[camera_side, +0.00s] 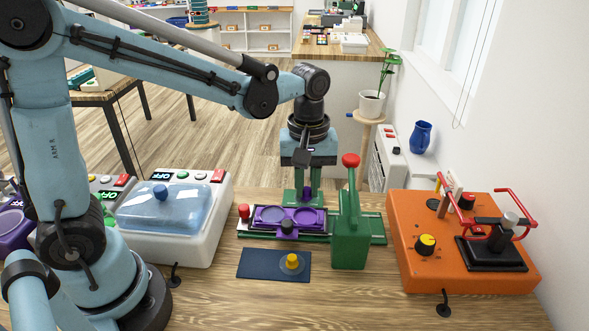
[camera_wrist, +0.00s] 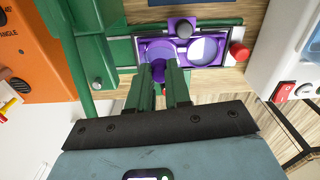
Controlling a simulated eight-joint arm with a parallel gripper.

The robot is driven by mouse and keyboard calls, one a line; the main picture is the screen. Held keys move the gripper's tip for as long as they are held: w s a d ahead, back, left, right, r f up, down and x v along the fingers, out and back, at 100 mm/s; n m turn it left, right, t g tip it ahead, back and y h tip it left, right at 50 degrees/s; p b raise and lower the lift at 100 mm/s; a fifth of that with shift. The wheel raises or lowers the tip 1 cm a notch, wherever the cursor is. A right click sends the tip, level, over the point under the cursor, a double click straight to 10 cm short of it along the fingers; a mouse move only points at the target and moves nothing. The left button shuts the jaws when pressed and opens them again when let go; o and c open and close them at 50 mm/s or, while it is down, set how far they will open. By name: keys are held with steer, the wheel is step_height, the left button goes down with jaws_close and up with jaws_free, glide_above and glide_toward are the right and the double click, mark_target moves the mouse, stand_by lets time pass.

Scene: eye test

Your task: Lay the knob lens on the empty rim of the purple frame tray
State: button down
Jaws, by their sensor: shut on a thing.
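The purple frame tray (camera_side: 288,219) lies on a green base and has two round rims; it also shows in the wrist view (camera_wrist: 183,44). My gripper (camera_side: 305,196) points down at the tray's right rim in the side view, the left one in the wrist view. Its green fingers (camera_wrist: 161,72) are shut on a purple piece, seemingly the knob lens (camera_wrist: 158,66), mostly hidden between them. I cannot tell whether it touches the rim. The other rim (camera_wrist: 203,50) looks pale and glassy.
A green stand (camera_side: 350,233) with a red-topped lever rises close right of the gripper. A yellow knob on a round disc (camera_side: 291,262) sits on a dark mat (camera_side: 256,263) in front. An orange box (camera_side: 415,270) stands right, a white machine (camera_side: 190,247) left.

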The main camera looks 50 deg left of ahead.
steer(key=shift+w+a+f, duration=0.3)
steer(key=shift+w+a, duration=0.25)
steer(key=shift+f, duration=2.7)
steer(key=shift+f, duration=0.3)
steer(key=c, duration=0.7)
jaws_free()
steer(key=shift+o, duration=0.2)
steer(key=shift+r, duration=0.1)
steer(key=shift+r, duration=2.9)
steer(key=shift+r, duration=0.1)
